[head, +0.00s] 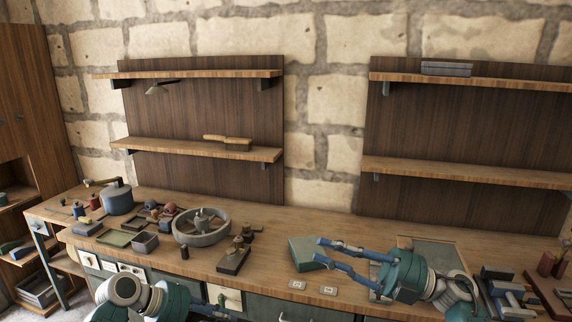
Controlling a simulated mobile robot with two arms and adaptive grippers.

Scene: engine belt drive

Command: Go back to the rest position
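My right gripper (319,249) reaches in from the right over the workbench (270,225). Its two blue fingers are apart, point left, and have nothing visible between them. The fingertips overlap the right side of a green box (303,254) in the picture; whether they touch it I cannot tell. My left arm shows at the bottom left in front of the bench. Its gripper (218,311) is small and partly cut off by the bottom edge, so its finger opening is unclear.
A grey ring-shaped wheel (187,238), a blue-grey pot (118,201) and small trays (117,238) stand on the left of the bench. Tools (508,296) lie at the right. Wall shelves (200,149) hang behind. The bench is clear around the middle back.

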